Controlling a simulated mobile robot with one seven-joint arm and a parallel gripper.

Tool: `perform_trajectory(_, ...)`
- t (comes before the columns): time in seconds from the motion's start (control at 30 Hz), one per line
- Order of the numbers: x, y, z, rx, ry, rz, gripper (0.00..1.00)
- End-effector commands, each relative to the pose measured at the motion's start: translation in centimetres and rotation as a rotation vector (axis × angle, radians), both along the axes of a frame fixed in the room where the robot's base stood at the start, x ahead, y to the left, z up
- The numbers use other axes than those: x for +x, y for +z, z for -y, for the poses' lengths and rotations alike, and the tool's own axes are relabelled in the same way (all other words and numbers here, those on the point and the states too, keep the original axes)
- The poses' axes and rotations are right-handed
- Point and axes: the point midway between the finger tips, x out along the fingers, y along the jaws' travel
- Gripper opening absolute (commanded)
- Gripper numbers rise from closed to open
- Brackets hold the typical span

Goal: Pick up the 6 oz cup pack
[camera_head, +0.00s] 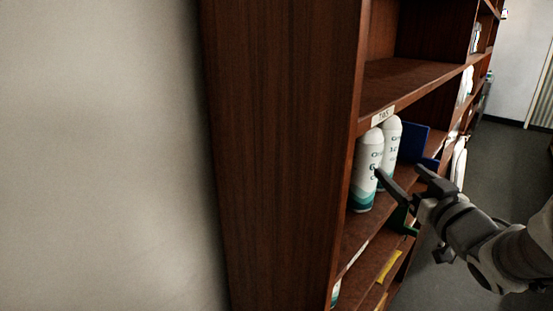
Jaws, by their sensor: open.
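Two tall white cup packs with teal bottoms stand upright on a shelf. The nearer one (366,160) shows what looks like a "6" and is probably the 6 oz cup pack; its small print is hard to read. The other pack (391,135), apparently marked "12", stands just behind it to the right. My gripper (399,171) reaches in from the right, open and empty. Its left fingertip overlaps the right edge of the nearer pack in the picture; I cannot tell whether they touch. The lower part of the farther pack is hidden by the nearer pack and the finger.
The brown wooden shelf unit (285,150) has a tall side panel on the left and a board (415,80) above the packs. A blue object (411,141) stands behind my gripper. A yellow item (390,266) lies on a lower shelf. Open floor (505,160) lies right.

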Motion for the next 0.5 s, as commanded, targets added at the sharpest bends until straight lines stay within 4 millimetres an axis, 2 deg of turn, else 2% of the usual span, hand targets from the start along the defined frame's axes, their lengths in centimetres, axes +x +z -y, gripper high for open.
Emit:
perform_trajectory(0.17,1.8,-0.1,-1.0,0.018,0.024,0.000,1.00)
perform_trajectory(0.5,8.9,0.0,-1.7,0.016,0.022,0.000,1.00)
